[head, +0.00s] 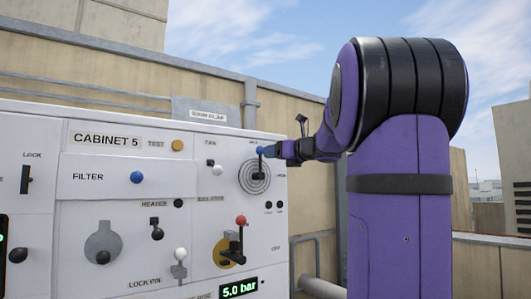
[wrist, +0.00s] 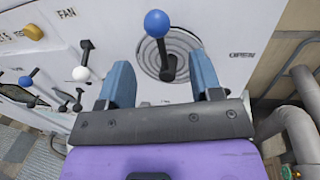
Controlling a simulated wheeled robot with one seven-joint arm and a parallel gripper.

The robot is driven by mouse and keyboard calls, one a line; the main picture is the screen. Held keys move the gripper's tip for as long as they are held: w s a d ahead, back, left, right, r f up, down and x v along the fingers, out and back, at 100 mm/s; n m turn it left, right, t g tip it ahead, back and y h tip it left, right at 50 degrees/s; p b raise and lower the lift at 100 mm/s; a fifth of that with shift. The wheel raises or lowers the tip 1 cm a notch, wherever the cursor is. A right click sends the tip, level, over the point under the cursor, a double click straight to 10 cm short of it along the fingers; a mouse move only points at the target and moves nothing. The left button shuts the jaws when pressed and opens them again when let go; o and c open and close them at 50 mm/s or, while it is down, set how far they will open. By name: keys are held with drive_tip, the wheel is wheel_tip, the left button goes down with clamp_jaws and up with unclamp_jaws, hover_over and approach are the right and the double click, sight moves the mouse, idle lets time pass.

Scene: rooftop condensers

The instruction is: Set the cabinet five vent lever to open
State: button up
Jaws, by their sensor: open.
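The Cabinet 5 panel (head: 105,139) shows in the head view. Its vent (head: 252,187) is a set of concentric rings at the upper right. The vent lever, with a black stem and blue knob (head: 260,151), points up, while the "OPEN" label (wrist: 242,55) lies to its right. In the wrist view the blue knob (wrist: 157,23) is at the top middle. My gripper (wrist: 160,62) is open, with one finger to each side of the lever's line; I cannot tell whether they touch it. In the head view my gripper (head: 272,150) is at the knob and partly hides it.
A red-knobbed lever (head: 240,221) sits just below the vent. A white fan knob (head: 217,170) is to its left, with other knobs and levers farther left. A grey pipe (wrist: 293,92) runs right of the cabinet. Open air lies in front of the panel.

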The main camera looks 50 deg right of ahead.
sight(260, 155)
drive_tip(key=w, duration=0.7)
drive_tip(key=shift+w+d, duration=0.15)
drive_tip(key=shift+w, duration=0.05)
clamp_jaws()
